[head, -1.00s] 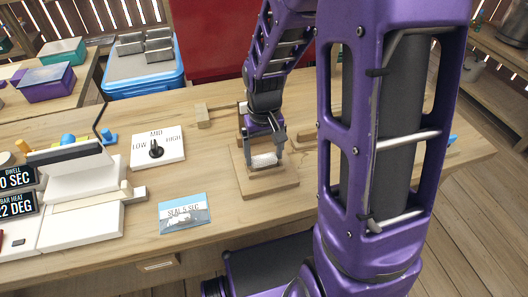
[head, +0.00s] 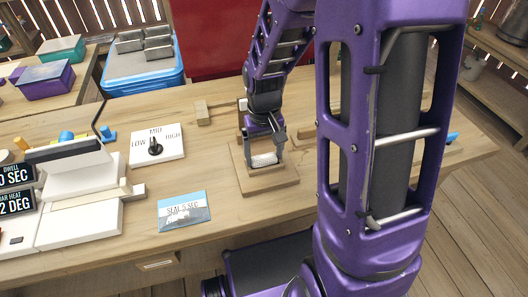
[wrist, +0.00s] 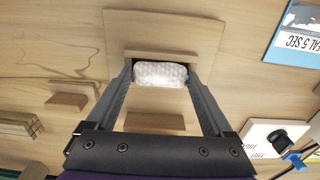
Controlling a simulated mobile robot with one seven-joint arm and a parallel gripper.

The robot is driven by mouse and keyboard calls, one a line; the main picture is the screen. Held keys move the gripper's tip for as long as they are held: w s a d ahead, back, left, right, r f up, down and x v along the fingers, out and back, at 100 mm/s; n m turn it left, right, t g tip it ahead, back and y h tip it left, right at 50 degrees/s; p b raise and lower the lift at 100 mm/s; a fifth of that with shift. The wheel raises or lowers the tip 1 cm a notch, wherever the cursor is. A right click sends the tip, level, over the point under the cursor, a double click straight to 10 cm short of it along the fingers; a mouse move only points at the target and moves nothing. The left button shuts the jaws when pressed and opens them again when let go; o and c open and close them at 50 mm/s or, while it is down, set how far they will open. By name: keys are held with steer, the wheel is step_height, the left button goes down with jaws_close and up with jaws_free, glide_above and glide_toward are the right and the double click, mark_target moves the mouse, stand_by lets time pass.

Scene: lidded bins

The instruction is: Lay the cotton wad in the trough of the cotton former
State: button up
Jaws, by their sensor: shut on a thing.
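The cotton wad (wrist: 160,74) is a white, dimpled roll between the fingertips of my gripper (wrist: 161,78). In the head view the wad (head: 264,160) shows between the fingers of my gripper (head: 265,152), low over the cotton former. The former is a pale wooden board (head: 268,184) with raised blocks; the board (wrist: 160,28) also shows in the wrist view. There the wad lies along one raised block (wrist: 160,54), with another block (wrist: 155,122) nearer the gripper's palm. I cannot tell whether the wad touches the floor of the trough.
A white dial plate (head: 157,147) and a blue-white seal card (head: 184,212) lie left of the former. A white sealer (head: 75,190) stands farther left. A small wooden block (head: 202,113) is behind. My arm hides part of the right side.

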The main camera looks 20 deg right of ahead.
mark_target(264, 157)
steer(key=shift+f, duration=0.15)
steer(key=o, duration=1.1)
step_height(264, 157, up, 18)
steer(key=p, duration=0.3)
steer(key=shift+f+p, duration=0.2)
steer(key=shift+p, duration=0.15)
